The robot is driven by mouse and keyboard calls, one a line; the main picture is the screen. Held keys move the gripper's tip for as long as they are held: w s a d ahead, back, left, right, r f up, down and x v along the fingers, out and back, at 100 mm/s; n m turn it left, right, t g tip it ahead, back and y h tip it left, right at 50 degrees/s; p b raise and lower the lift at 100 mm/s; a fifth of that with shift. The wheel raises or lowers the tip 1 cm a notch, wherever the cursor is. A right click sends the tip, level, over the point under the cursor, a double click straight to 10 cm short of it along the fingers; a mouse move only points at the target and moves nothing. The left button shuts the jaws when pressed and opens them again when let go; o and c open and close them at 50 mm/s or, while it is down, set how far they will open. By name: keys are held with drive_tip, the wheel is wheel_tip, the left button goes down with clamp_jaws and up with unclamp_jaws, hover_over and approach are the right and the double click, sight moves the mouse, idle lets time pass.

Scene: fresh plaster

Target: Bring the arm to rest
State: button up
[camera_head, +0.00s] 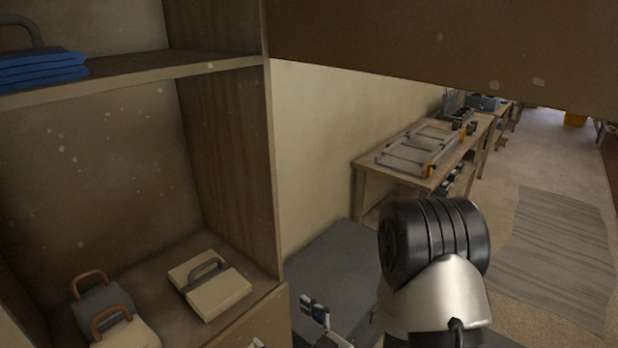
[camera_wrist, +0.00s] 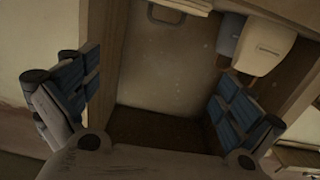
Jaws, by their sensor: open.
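My gripper (camera_wrist: 155,98) is open and empty. Its two blue-padded fingers stand wide apart at the left and right of the wrist view, with nothing between them but the cabinet behind. In the head view part of a finger shows low in the middle, just right of the cabinet's (camera_head: 268,160) front edge. My arm's black and silver link rises at the lower right of that view. The rest of the gripper is hidden or out of frame.
A cream case (camera_head: 210,284), a grey bag (camera_head: 100,305) and another cream bag (camera_head: 127,335) sit in the lower compartment. Folded blue cloth (camera_head: 40,70) lies on the shelf above. A wooden workbench (camera_head: 425,160) stands beyond; floor at right is open.

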drive_tip(key=w+d+r+m+h, duration=0.1)
drive_tip(key=w+d+r+h, duration=0.2)
drive_tip(key=w+d+h, duration=0.45)
drive_tip(key=s+d+r+m+g+h+b, duration=0.15)
drive_tip(key=s+d+r+m+h, duration=0.3)
drive_tip(key=d, duration=0.45)
drive_tip(key=s+d+r+m+g, duration=0.1)
drive_tip(key=s+r+m+g, duration=0.1)
drive_tip(key=s, duration=0.9)
drive_tip(key=s+d+r+m+g+h, duration=0.1)
drive_tip(key=s+r+m+g, duration=0.1)
drive_tip(key=s, duration=0.9)
drive_tip(key=shift+s+r+g, duration=0.3)
drive_tip(key=shift+r+g, duration=0.05)
drive_tip(key=shift+g, duration=0.4)
drive_tip(key=shift+m, duration=0.25)
drive_tip(key=shift+c, duration=0.6)
